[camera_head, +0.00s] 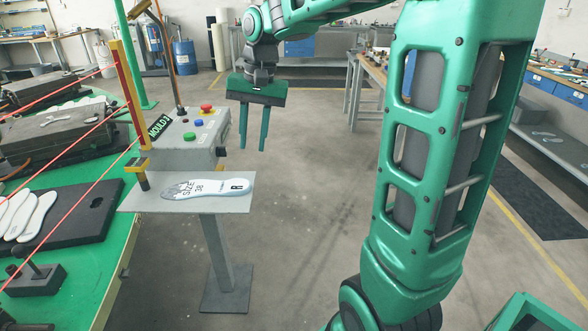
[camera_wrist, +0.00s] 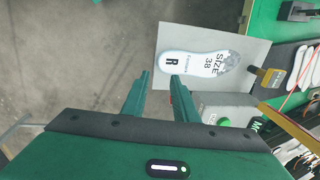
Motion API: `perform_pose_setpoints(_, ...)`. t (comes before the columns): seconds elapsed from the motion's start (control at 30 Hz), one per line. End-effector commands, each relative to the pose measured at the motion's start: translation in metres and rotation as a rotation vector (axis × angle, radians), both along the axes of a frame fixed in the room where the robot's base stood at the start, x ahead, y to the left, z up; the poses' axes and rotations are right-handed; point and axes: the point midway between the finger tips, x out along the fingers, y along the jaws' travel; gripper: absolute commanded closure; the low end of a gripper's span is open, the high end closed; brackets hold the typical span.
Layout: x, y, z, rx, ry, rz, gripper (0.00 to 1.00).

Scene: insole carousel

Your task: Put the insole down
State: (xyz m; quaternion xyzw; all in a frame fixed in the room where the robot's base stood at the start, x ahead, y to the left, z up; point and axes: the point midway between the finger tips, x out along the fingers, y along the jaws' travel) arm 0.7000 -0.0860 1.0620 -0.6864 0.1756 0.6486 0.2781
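A white insole with a grey patterned toe, marked "SIZE 38" and "R" (camera_head: 207,188), lies flat on a small grey metal shelf (camera_head: 238,203) on a post. It also shows in the wrist view (camera_wrist: 196,64), lying on the same shelf. My gripper (camera_head: 254,148) is open and empty. Its two green fingers point down, above and to the right of the shelf in the head view, apart from the insole. In the wrist view the fingertips (camera_wrist: 157,78) show near the insole's R end, with a gap between them.
A grey control box (camera_head: 185,140) with coloured buttons and a "MOULD 2" label stands behind the shelf. Red beams run from a yellow post (camera_head: 128,90) across the green carousel table (camera_head: 85,260), which holds several white insoles (camera_head: 28,215). The floor right of the shelf is clear.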

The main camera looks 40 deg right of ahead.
Motion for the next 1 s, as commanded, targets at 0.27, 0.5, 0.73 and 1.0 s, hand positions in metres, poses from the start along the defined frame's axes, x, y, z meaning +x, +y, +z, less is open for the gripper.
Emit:
perform_pose_setpoints(0.27, -0.063, -0.028, -0.011, -0.047, 0.011, 0.008, 0.73)
perform_pose_setpoints(0.5, -0.193, -0.067, -0.050, -0.104, 0.054, 0.049, 0.73)
perform_pose_setpoints(0.73, -0.270, -0.082, -0.082, -0.114, 0.089, 0.091, 0.73)
perform_pose_setpoints(1.0, -0.283, -0.088, -0.088, -0.114, 0.098, 0.099, 0.73)
